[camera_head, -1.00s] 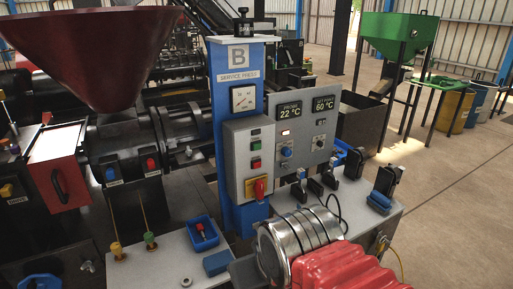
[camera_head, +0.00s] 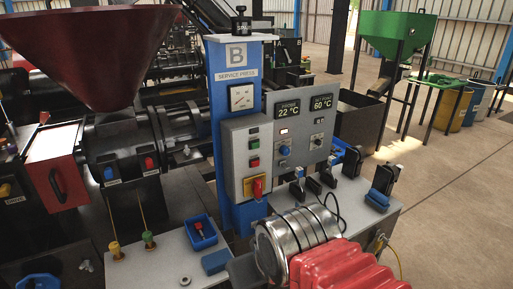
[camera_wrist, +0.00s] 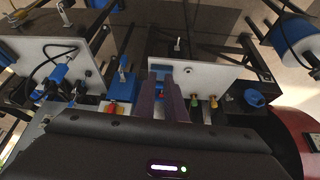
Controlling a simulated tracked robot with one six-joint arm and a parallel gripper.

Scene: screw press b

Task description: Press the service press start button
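The service press (camera_head: 227,95) is a blue column marked B. A grey control box (camera_head: 236,156) on its front carries a green button (camera_head: 254,144), a red button (camera_head: 254,162) and a red rotary switch on a yellow plate (camera_head: 256,187). I cannot read the button labels. My gripper (camera_wrist: 161,78) shows in the wrist view as two dark fingers, with a narrow gap that shows a bit of red and blue behind; it looks empty. The rotary switch also shows left of the fingers there (camera_wrist: 111,107). My gripper's fingertips are not clearly visible in the head view.
A grey display panel (camera_head: 301,150) reads 22 °C and 60 °C. A blue tray (camera_head: 200,232) and yellow (camera_head: 115,249) and green (camera_head: 148,239) knobs sit on the bench left of the column. A dark red hopper (camera_head: 100,55) stands at left.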

